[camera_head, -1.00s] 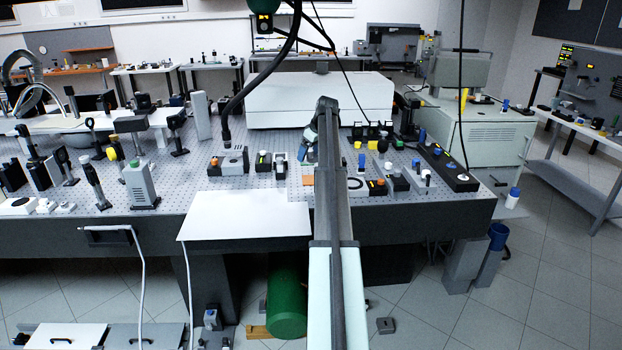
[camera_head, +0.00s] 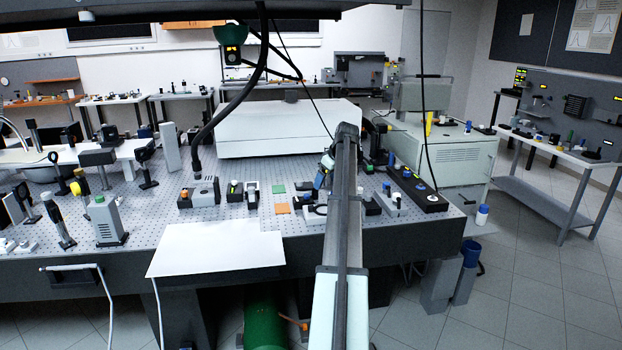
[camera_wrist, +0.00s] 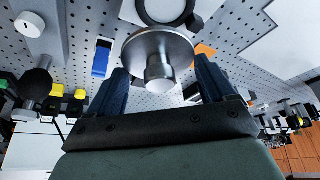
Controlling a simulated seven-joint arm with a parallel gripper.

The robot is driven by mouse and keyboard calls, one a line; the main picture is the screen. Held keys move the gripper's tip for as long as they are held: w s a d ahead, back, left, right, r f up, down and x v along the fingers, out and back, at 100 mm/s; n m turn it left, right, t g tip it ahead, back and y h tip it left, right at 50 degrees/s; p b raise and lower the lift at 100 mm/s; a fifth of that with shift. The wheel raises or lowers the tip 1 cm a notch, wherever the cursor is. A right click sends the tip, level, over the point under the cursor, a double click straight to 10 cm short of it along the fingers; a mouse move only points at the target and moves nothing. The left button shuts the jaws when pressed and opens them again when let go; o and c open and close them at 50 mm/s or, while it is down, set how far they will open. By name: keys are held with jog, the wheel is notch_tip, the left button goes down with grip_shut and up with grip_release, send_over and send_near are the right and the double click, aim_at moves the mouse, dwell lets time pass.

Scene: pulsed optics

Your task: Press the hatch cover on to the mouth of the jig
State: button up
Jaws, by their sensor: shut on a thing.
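The hatch cover, a round shiny metal disc with a short knob (camera_wrist: 150,48), is held in my gripper (camera_wrist: 160,82) in the wrist view. The dark blue fingers are shut on its knob, one on each side. Just beyond the disc, at the top of the wrist view, is a dark ring (camera_wrist: 166,20) that looks like the jig's mouth. The cover appears apart from it, but the gap is hard to judge. In the head view my gripper (camera_head: 323,178) is low over the bench and partly hidden by my arm. A ring-like part (camera_head: 316,210) shows beside it there.
An orange square (camera_head: 282,208) and a green square (camera_head: 279,188) lie left of my gripper. A black strip with knobs (camera_head: 418,188) lies to the right. A blue block (camera_wrist: 101,58) is near the cover. A white sheet (camera_head: 215,250) covers the bench's front edge.

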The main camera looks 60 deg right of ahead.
jog(key=shift+s+a+f+n, duration=0.1)
jog(key=shift+a+n, duration=0.05)
jog(key=shift+a, duration=0.25)
jog(key=shift+s+a+f+n, duration=0.1)
jog(key=shift+a+n, duration=0.05)
jog(key=shift+a, duration=0.25)
jog(key=shift+a+n+y, duration=0.1)
jog(key=shift+n+y, duration=0.2)
jog(key=shift+n, duration=0.1)
jog(key=shift+f, duration=0.15)
jog(key=shift+f, duration=2.6)
jog(key=shift+f, duration=1.2)
jog(key=o, duration=1)
